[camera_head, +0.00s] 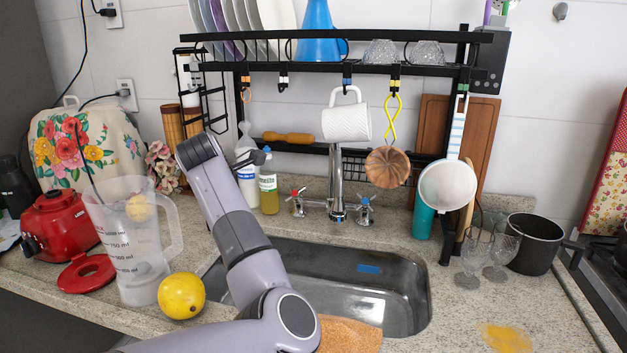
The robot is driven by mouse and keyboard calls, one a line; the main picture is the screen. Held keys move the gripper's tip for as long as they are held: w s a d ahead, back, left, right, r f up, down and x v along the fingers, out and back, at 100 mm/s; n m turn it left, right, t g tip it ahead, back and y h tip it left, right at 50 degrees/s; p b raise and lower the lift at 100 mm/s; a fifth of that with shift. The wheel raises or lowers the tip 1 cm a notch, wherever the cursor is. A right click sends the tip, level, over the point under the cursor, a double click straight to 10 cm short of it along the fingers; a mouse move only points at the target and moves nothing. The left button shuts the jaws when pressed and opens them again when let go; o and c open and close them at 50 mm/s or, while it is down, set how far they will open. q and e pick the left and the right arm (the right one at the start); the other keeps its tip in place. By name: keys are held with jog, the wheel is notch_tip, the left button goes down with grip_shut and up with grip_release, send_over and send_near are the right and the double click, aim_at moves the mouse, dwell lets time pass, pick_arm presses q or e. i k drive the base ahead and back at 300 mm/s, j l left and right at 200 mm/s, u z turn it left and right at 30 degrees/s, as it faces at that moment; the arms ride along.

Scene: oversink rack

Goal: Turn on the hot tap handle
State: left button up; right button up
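The tap handle with a red mark (297,202) stands left of the tall metal faucet (337,185) behind the sink. The handle with a blue mark (365,208) stands to the faucet's right. My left arm reaches up from the bottom over the left part of the sink. A dark piece that looks like the tip of my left gripper (262,157) shows by the soap bottles, up and left of the red-marked handle and apart from it in the picture. Most of that gripper is hidden behind my arm, so its opening cannot be told. My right gripper is not in view.
A green-yellow soap bottle (269,186) and a white bottle (247,178) stand left of the red-marked handle. A black rack (400,70) spans above, with a mug (346,122) and utensils hanging. A jug (130,245) and yellow fruit (181,296) stand left. The sink (390,290) looks empty apart from something blue.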

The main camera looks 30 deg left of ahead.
aim_at(295, 194)
jog(key=i+j, duration=0.1)
jog(key=i, duration=0.35)
jog(key=i+j, duration=0.1)
jog(key=i, duration=0.3)
